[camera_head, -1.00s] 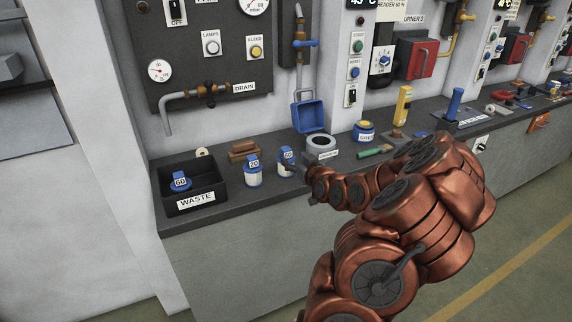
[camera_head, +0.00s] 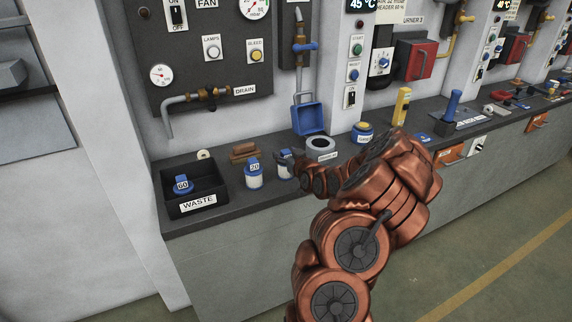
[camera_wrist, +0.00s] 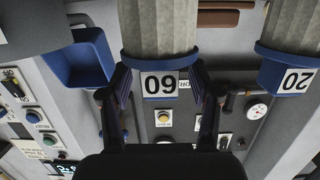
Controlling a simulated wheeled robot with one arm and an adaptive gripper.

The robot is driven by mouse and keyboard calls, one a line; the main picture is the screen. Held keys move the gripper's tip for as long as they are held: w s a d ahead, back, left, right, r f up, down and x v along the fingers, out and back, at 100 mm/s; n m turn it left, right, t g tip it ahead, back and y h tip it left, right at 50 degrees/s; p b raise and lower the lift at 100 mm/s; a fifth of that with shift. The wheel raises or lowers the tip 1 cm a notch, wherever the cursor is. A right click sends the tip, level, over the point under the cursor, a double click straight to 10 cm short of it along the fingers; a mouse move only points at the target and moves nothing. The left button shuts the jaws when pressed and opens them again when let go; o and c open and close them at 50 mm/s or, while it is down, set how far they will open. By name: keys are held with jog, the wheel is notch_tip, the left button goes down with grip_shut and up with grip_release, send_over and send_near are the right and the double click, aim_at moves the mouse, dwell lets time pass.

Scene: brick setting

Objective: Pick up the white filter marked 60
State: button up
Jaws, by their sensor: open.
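The white filter marked 60 (camera_wrist: 159,26) has a pleated pale body and a blue band with a 60 label, upside down in the wrist view. It stands on the bench in the head view (camera_head: 284,172), its upper part largely hidden by my gripper (camera_head: 284,156). In the wrist view my gripper (camera_wrist: 161,80) is open, with one dark finger on each side of the blue band. I cannot tell whether either finger touches it. A similar filter marked 20 (camera_head: 254,175) stands just to the left; it also shows in the wrist view (camera_wrist: 290,30).
A black WASTE bin (camera_head: 205,205) at the bench's left end holds a blue-capped item marked 60 (camera_head: 183,186). A grey ring (camera_head: 320,145), a blue open box (camera_head: 308,118) and a blue-yellow tin (camera_head: 362,133) stand to the right. Brown blocks (camera_head: 244,150) lie behind.

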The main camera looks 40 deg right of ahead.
grip_shut()
dwell(0.6)
